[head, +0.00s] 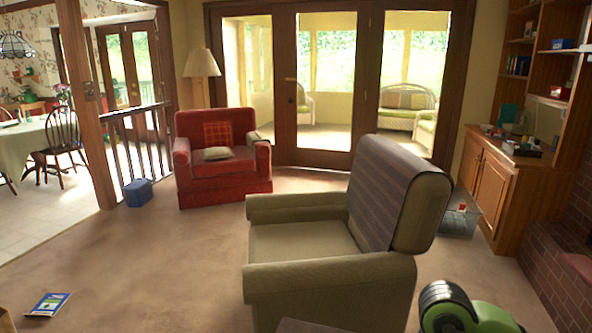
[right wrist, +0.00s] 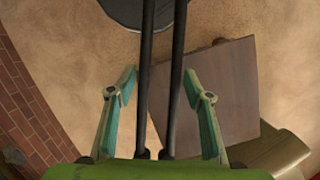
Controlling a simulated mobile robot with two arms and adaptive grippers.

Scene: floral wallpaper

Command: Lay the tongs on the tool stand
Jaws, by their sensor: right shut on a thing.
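In the right wrist view my right gripper (right wrist: 160,90) has its two green fingers on either side of two long, thin dark rods, which look like the tongs (right wrist: 176,75). The gripper is shut on them. The rods run from near the palm up past the top edge of the picture, so their far ends are out of view. I cannot make out a tool stand for certain in either view. A dark rounded shape (right wrist: 125,10) shows behind the rods at the top; I cannot tell what it is. My left gripper is not in view.
A brown flat top (right wrist: 222,85) lies below right of the gripper. A beige armchair (head: 330,275) stands ahead, with a red armchair (head: 222,180) beyond. A wooden cabinet (head: 495,185) and brick hearth (head: 550,260) are at right. Carpet at left is mostly clear, with a booklet (head: 47,305).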

